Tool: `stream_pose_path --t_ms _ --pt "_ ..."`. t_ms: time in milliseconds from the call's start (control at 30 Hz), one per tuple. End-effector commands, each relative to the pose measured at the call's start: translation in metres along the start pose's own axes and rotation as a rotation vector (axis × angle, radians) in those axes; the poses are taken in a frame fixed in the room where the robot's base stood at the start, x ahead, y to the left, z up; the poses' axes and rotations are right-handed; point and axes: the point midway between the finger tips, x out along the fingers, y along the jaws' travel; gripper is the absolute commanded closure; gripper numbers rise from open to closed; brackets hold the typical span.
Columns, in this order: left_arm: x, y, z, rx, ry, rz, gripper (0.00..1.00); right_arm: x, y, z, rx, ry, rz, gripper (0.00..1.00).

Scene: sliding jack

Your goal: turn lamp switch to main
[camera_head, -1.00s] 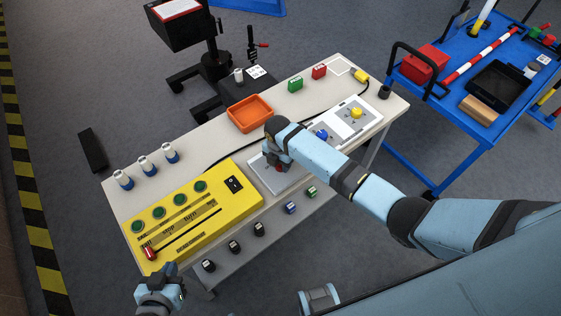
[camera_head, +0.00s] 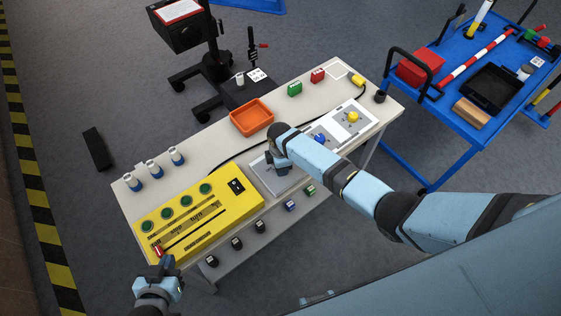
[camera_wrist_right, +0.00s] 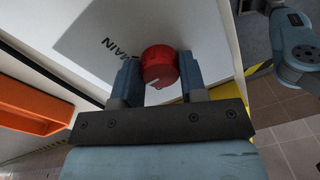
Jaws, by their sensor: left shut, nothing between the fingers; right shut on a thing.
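The lamp switch is a red round knob (camera_wrist_right: 160,65) on a pale panel marked MAIN (camera_wrist_right: 118,48) in the right wrist view. A small white mark shows on its lower edge, on the side away from the word. My right gripper (camera_wrist_right: 160,78) is shut on the knob, one finger on each side. In the head view my right gripper (camera_head: 273,162) is over the grey switch plate (camera_head: 266,182) and hides the knob. My left gripper (camera_head: 168,266) is shut and empty at the near left end of the yellow panel, close to a red handle (camera_head: 158,250).
The yellow panel (camera_head: 232,209) with green buttons lies left of the switch plate. An orange tray (camera_head: 251,117) is behind it. Plates with a blue knob (camera_head: 319,138) and a yellow knob (camera_head: 353,117) lie to the right. A blue cart (camera_head: 440,130) stands at the right.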

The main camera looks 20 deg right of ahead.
Motion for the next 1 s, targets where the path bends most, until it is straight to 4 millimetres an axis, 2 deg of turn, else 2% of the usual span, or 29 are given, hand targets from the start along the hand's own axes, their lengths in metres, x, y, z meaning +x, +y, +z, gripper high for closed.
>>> stream_pose_path --t_ms 600,1000 --pt "-0.022 0.0 -0.021 -0.006 -0.01 -0.008 1.0 -0.002 -0.001 0.001 0.569 0.027 -0.001 0.85" --pt "-0.024 0.0 -0.025 -0.031 -0.015 -0.017 1.0 -0.001 -0.001 0.002 0.793 0.037 -0.001 0.85"
